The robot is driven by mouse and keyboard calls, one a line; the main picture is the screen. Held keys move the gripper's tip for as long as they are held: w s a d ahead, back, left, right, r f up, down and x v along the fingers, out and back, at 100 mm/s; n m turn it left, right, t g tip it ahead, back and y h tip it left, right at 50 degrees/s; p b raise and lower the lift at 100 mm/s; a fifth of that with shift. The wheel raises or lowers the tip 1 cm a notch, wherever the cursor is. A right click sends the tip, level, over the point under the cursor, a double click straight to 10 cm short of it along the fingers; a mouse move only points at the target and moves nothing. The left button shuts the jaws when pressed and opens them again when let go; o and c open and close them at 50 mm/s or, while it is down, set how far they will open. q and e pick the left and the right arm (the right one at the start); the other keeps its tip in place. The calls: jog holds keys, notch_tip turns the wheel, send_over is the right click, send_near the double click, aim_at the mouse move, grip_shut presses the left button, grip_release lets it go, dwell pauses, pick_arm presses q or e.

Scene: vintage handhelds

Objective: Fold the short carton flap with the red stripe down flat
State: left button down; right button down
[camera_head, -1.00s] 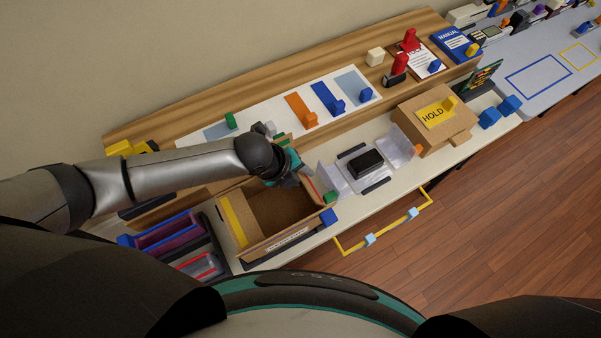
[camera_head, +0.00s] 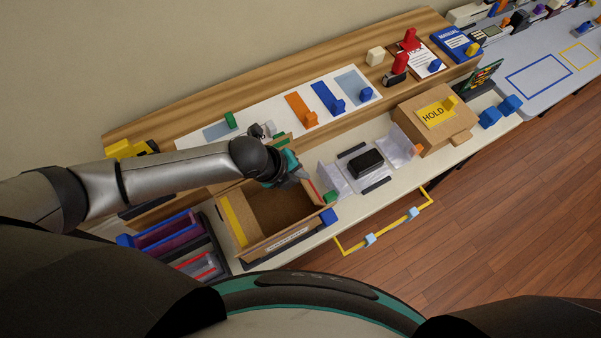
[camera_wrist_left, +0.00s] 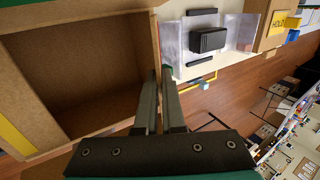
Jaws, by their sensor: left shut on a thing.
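The open brown carton (camera_head: 262,246) stands on the bench, its inside empty in the left wrist view (camera_wrist_left: 80,131). Its short flap with the red stripe (camera_head: 314,188) is at the right end and stands up, with a green tab (camera_head: 332,197) beside it. My left gripper (camera_head: 303,177) is at this right end. In the left wrist view its two fingers (camera_wrist_left: 161,78) lie close together along the right rim, shut on the red-striped flap; they hide most of it. My right gripper is in neither view.
The opposite short flap has a yellow stripe (camera_head: 234,219). A blue tab (camera_head: 327,217) sits at the carton's front right corner. Right of the carton are a clear sleeve (camera_head: 337,180) and a black device (camera_head: 366,161). A closed HOLD box (camera_head: 410,132) stands farther right.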

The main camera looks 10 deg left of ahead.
pick_arm(q)
jog(key=t+h+b, duration=0.1)
jog(key=a+f+t+h+b, duration=0.1)
jog(key=b, duration=0.1)
jog(key=s+f+t+h+b, duration=0.1)
jog(key=h+b, duration=0.1)
jog(key=shift+a, duration=0.4)
jog(key=c, duration=1)
grip_release()
jog(key=shift+p+v, duration=0.65)
jog(key=shift+v, duration=7)
